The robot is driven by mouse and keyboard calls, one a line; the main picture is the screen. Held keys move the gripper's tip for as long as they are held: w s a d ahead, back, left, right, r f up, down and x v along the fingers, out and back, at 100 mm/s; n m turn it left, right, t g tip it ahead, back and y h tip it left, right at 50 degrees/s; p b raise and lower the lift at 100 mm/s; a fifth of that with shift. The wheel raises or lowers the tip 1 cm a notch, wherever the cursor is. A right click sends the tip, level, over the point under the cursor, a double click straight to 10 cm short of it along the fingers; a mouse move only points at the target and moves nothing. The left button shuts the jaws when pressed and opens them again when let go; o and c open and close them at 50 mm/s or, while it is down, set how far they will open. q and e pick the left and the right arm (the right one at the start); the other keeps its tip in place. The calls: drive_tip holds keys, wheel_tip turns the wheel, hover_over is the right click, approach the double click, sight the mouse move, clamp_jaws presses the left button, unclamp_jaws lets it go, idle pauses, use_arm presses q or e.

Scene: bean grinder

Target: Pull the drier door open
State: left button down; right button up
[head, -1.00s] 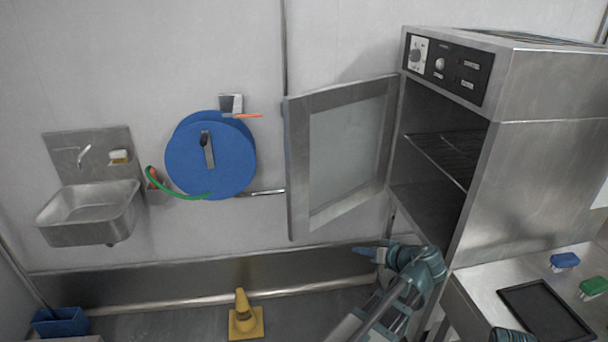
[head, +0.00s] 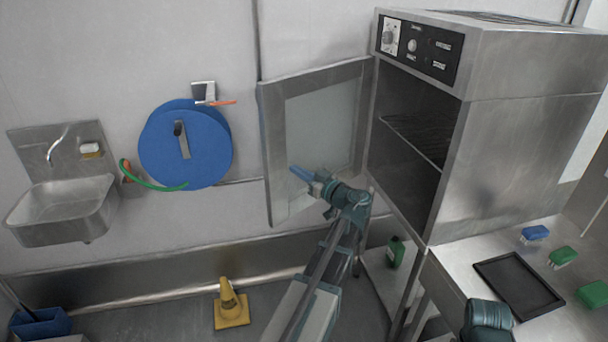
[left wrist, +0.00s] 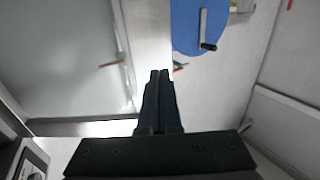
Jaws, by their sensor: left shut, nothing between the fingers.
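The drier (head: 530,130) is a steel cabinet at the right in the head view. Its framed, glazed door (head: 272,150) stands wide open, swung out to the left, and the dark inside with a wire shelf (head: 420,138) shows. My left gripper (head: 297,172) is shut and empty, its fingertips over the lower part of the door in the picture; I cannot tell whether they touch it. In the left wrist view the shut fingers (left wrist: 160,76) point toward the door's edge, with the glazed panel (left wrist: 70,60) at the left. My right gripper is not in view.
A steel sink (head: 62,208) and a blue hose reel (head: 185,150) hang on the wall at the left. A yellow cone (head: 231,306) stands on the floor. A steel table (head: 455,262) at the right bears a black tray (head: 518,284) and several brushes.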

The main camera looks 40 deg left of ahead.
sight(273, 156)
use_arm(q)
drive_tip(key=a, duration=0.3)
drive_tip(key=w+a, duration=0.1)
drive_tip(key=a, duration=0.4)
drive_tip(key=shift+w+a, duration=0.15)
drive_tip(key=shift+a, duration=0.15)
